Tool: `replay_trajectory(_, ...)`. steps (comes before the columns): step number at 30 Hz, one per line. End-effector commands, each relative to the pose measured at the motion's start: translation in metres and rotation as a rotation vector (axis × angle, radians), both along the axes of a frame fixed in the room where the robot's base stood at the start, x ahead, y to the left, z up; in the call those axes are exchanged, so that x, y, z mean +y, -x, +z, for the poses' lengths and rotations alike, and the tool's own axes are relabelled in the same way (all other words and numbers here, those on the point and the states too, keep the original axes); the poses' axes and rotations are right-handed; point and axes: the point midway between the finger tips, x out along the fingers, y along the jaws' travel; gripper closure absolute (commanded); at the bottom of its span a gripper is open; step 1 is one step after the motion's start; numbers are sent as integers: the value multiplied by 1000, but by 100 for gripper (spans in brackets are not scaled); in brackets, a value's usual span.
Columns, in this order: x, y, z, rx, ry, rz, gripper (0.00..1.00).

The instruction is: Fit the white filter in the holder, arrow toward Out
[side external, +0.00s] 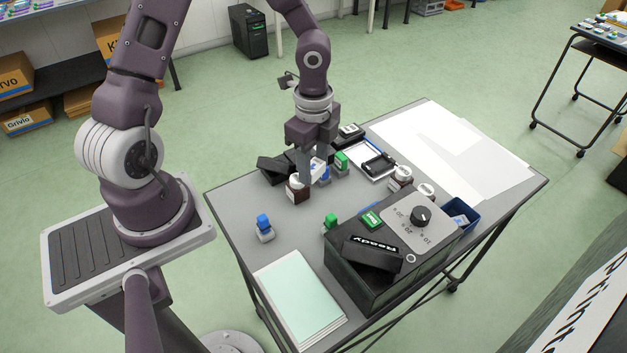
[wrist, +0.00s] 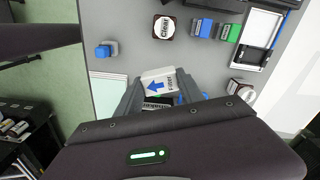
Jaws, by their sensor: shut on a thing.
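The white filter, a small white block with a blue arrow and dark lettering, is between the two grey fingers of my gripper (wrist: 160,90). In the wrist view the filter (wrist: 168,75) has its arrow pointing left. In the side view my gripper (side external: 314,170) reaches down over the table's far left part, with the white block (side external: 319,164) at its fingers. A dark part with a pale lettered label (wrist: 157,103) shows just below the filter in the wrist view; I cannot tell whether it is the holder. No In or Out mark is readable.
A brown bottle marked Clear (wrist: 163,27) stands near my gripper, beside blue (wrist: 202,28) and green (wrist: 229,32) blocks. A white tray (wrist: 249,55) lies farther right. A black box with a dial (side external: 375,285) fills the front right. Bare table lies around the blue-topped piece (side external: 264,227).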

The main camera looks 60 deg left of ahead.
Motion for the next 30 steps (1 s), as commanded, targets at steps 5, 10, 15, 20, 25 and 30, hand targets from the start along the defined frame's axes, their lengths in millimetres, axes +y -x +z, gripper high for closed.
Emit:
replay_trajectory(5, 7, -17, 10, -1, 1, 11, 95)
replay_trajectory(10, 21, -50, 3, -1, 0, 20, 95)
replay_trajectory(15, 41, -102, -5, -5, -2, 9, 95)
replay_trajectory(20, 54, -162, -7, -4, -5, -77, 95)
replay_trajectory(25, 51, -208, 1, -1, -3, -211, 95)
replay_trajectory(30, 41, -235, 9, -2, -2, -320, 95)
